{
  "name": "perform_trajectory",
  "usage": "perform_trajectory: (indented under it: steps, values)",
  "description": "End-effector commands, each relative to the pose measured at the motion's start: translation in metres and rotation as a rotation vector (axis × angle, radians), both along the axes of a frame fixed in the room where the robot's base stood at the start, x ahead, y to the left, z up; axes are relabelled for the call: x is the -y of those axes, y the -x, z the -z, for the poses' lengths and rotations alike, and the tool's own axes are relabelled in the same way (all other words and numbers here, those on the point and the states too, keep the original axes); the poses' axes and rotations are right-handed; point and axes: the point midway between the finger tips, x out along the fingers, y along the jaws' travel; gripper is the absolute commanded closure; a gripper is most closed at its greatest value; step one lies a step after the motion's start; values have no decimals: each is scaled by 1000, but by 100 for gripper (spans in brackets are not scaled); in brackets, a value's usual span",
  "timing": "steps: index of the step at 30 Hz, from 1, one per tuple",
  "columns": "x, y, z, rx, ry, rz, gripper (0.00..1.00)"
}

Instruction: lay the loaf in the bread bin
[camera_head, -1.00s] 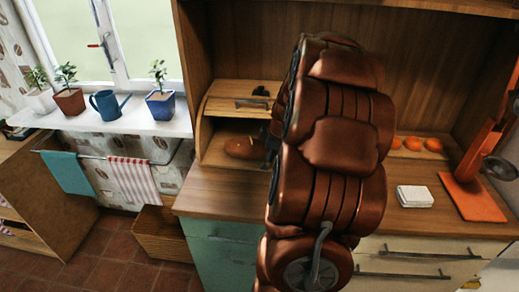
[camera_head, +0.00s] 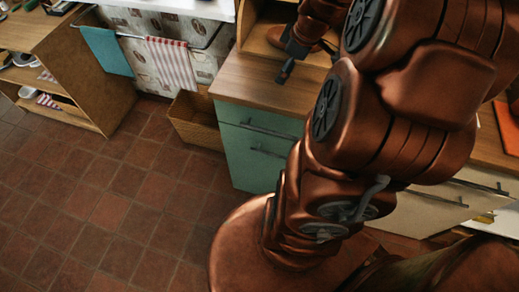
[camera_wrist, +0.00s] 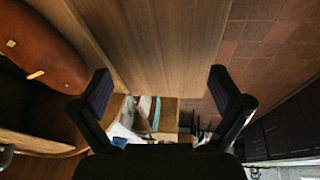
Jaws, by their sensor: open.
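The brown loaf (camera_wrist: 42,48) with pale score marks lies at the upper left of the wrist view, on the wooden floor of the bread bin (camera_wrist: 90,35). In the head view the loaf (camera_head: 275,37) shows partly behind my arm, inside the open bin (camera_head: 250,27). My gripper (camera_wrist: 160,82) is open, with nothing between its fingers. The loaf is beside the left finger, apart from it as far as I can tell. In the head view my gripper (camera_head: 285,73) is low over the counter in front of the bin. The bin's upper part is out of frame.
The wooden counter (camera_head: 245,85) sits on a green drawer cabinet (camera_head: 250,150). A wicker-like box (camera_head: 196,122) stands on the tiled floor to the left. Towels (camera_head: 168,62) hang on a rail. My arm hides much of the right counter. The floor at left is clear.

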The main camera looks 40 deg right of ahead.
Motion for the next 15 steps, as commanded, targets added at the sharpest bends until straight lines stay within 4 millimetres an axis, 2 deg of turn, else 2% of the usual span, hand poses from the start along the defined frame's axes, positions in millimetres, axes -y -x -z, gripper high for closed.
perform_trajectory:
  steps: [1,6,11,15]
  values:
    - [-27,0,-3,-24,-21,1,0]
    - [-101,16,-8,-131,-91,70,0]
    - [-157,46,-11,-237,-118,152,0]
    - [-195,81,-12,-330,-113,240,0]
